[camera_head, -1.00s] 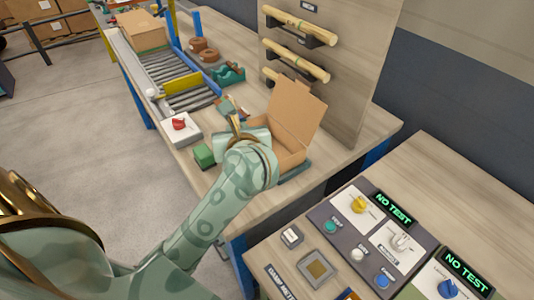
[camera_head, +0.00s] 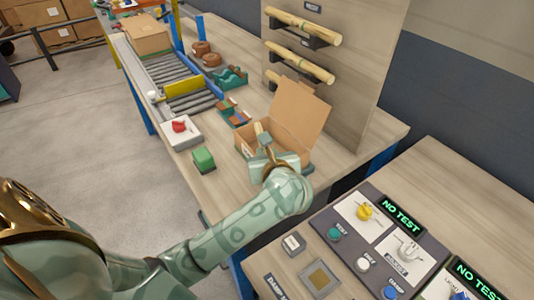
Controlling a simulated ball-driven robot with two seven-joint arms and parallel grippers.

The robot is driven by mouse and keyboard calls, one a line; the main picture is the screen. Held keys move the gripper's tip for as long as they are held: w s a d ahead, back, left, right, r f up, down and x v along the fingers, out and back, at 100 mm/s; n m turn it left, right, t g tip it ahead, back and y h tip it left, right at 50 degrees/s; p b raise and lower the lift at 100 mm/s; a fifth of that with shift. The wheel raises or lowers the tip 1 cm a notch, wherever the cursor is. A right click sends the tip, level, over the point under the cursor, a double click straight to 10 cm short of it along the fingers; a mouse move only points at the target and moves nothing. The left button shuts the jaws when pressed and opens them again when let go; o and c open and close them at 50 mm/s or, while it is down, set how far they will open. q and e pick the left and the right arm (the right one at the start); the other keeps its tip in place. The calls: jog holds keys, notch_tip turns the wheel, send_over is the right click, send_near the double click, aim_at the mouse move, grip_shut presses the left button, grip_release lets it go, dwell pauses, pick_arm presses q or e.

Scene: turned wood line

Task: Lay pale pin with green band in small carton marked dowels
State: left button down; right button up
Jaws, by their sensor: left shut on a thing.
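The small open carton (camera_head: 301,112) stands on the wooden bench, its brown lid flap raised at the back. Its marking cannot be read from here. My left gripper (camera_head: 264,146) is over the carton's opening, with my wrist covering the near part of the box. It is shut on a small pale piece (camera_head: 258,129), which looks like the pale pin and sticks up above the jaws. The pin's green band cannot be made out, and its lower end is hidden. I cannot tell whether it touches the carton. My right gripper is not in view.
An upright board with pale spindles (camera_head: 304,66) rises behind. A switch panel (camera_head: 375,235) is front right.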

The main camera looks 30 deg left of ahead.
pick_arm(q)
jog(key=shift+f+b, duration=0.5)
jog(key=shift+f, duration=0.15)
jog(key=c, duration=1.3)
grip_release()
jog(key=shift+r, duration=0.1)
jog(key=shift+r+p, duration=0.3)
jog(key=p+v, duration=0.2)
jog(key=v, duration=1)
jog(key=shift+r+p, duration=0.3)
jog(key=shift+p, duration=0.05)
